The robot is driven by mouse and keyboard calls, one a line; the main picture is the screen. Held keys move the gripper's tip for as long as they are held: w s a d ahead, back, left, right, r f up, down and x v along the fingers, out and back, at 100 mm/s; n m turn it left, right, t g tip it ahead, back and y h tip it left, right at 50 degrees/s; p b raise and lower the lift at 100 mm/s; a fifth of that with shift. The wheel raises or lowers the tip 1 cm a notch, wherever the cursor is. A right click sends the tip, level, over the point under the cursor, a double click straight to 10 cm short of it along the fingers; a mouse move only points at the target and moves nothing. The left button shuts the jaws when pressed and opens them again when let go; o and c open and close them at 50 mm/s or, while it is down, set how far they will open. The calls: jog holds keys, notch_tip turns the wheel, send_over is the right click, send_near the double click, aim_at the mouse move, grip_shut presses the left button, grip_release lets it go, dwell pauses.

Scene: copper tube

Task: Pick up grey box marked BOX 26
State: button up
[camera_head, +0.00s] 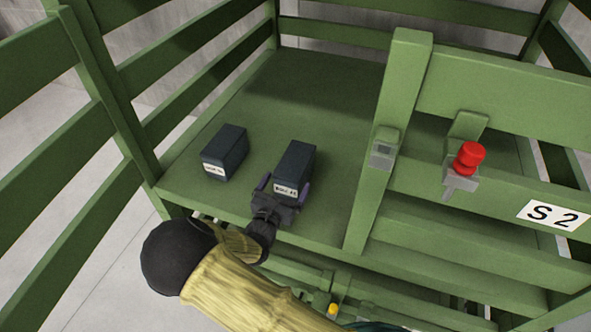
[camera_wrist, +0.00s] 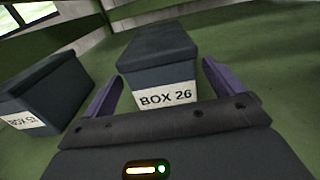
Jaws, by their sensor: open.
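The grey box marked BOX 26 (camera_wrist: 158,60) is dark blue-grey with a white label on its near face. In the head view the same box (camera_head: 297,162) stands on the green shelf (camera_head: 245,195). My gripper (camera_head: 283,190) is open at the box's near end, with one purple finger on either side of its label face. In the wrist view the open gripper (camera_wrist: 158,90) frames the label; whether the fingers touch the box I cannot tell.
A second dark box (camera_head: 225,152) with a white label stands to the left, apart from BOX 26. A green post (camera_head: 402,120) rises to the right, with a red knob (camera_head: 468,157) and an S 2 sign (camera_head: 553,215) beyond. The shelf behind the boxes is clear.

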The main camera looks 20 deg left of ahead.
aim_at(292, 172)
jog(key=shift+s+a, duration=0.1)
jog(key=shift+s, duration=0.1)
jog(key=w+p, duration=0.1)
jog(key=w, duration=0.1)
jog(key=w+d+p, duration=0.1)
jog(key=w, duration=0.1)
jog(key=shift+w+r, duration=0.2)
jog(key=shift+w, duration=0.1)
jog(key=shift+w+a+f, duration=0.1)
jog(key=shift+w, duration=0.2)
jog(key=c, duration=1.4)
jog(key=shift+r, duration=0.2)
notch_tip(292, 172, up, 10)
jog(key=shift+f+b, duration=0.1)
jog(key=shift+b, duration=0.8)
